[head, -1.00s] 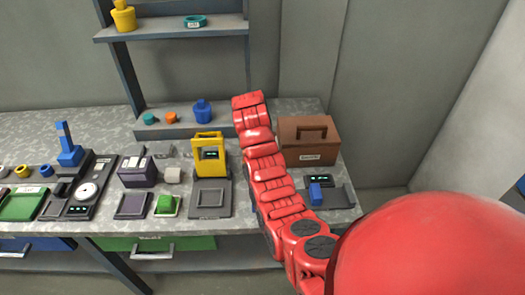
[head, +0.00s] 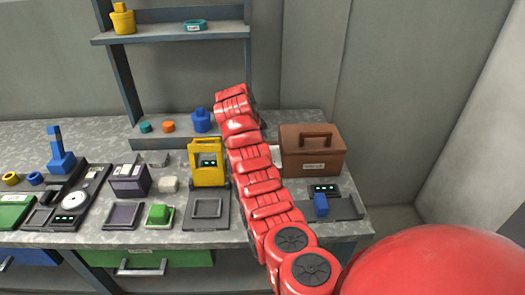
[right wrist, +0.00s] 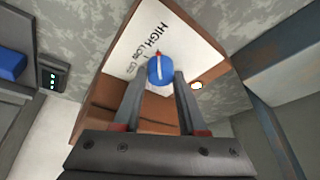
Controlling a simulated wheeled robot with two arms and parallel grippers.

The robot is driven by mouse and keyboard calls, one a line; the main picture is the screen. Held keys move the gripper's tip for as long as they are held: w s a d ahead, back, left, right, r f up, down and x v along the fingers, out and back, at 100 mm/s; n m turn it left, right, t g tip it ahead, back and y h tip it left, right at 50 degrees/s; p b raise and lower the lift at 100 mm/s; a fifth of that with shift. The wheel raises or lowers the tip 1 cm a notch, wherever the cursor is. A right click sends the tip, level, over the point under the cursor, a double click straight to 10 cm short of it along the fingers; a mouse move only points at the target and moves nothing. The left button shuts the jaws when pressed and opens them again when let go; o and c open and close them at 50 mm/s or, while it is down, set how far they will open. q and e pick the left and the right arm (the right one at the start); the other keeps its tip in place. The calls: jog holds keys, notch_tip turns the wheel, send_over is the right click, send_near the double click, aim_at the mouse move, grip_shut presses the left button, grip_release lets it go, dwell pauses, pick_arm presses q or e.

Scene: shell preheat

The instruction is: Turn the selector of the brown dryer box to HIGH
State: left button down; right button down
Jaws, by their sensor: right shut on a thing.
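The brown dryer box (head: 328,161) stands at the right end of the bench, with a handle on top. In the right wrist view, its side (right wrist: 100,112) carries a white panel (right wrist: 186,38) lettered HIGH, LOW and a partly unreadable third label. The blue selector knob (right wrist: 160,72) has a white line and a red pointer directed toward the HIGH lettering. My right gripper (right wrist: 159,80) is shut on the knob, one finger on each side. My left gripper is not in view.
A yellow device (head: 208,174) stands left of my arm. A blue block (head: 321,205) sits on a dark unit in front of the box. Several other devices fill the bench to the left.

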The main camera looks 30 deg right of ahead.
jog(key=shift+f, duration=0.1)
jog(key=shift+c, duration=2.3)
grip_release()
jog(key=p+v, duration=0.1)
jog(key=v, duration=0.5)
jog(key=shift+w+a+r, duration=0.1)
jog(key=shift+a+r, duration=0.1)
jog(key=shift+r, duration=0.15)
jog(key=v, duration=1)
jog(key=shift+r, duration=0.35)
